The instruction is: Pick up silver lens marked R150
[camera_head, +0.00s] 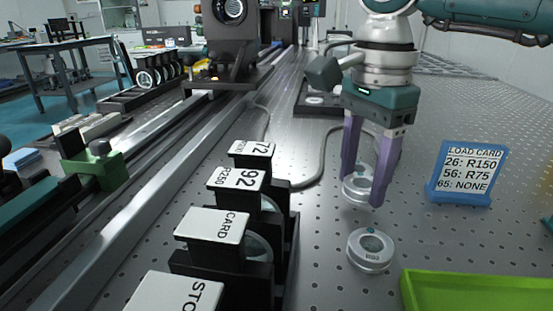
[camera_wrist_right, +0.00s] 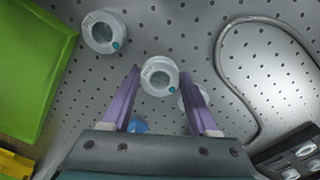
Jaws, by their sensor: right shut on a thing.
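My right gripper (camera_head: 362,192) points down over the perforated table, its purple fingers shut on a silver lens (camera_head: 356,188). The held lens (camera_wrist_right: 159,76) sits between the fingertips in the right wrist view; its marking is too small to read. A second silver lens (camera_head: 370,250) lies on the table nearer the front, apart from the gripper; it also shows in the wrist view (camera_wrist_right: 103,32). A third lens (camera_wrist_right: 182,100) is partly hidden behind a finger in the wrist view. My left gripper is not in view.
A blue-framed load card (camera_head: 462,172) reading "26: R150, 56: R75, 65: NONE" stands at right. A green tray (camera_head: 480,290) is at front right. A black rack of labelled holders (camera_head: 236,180) stands left of the lenses. A grey cable (camera_head: 318,168) curves behind them.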

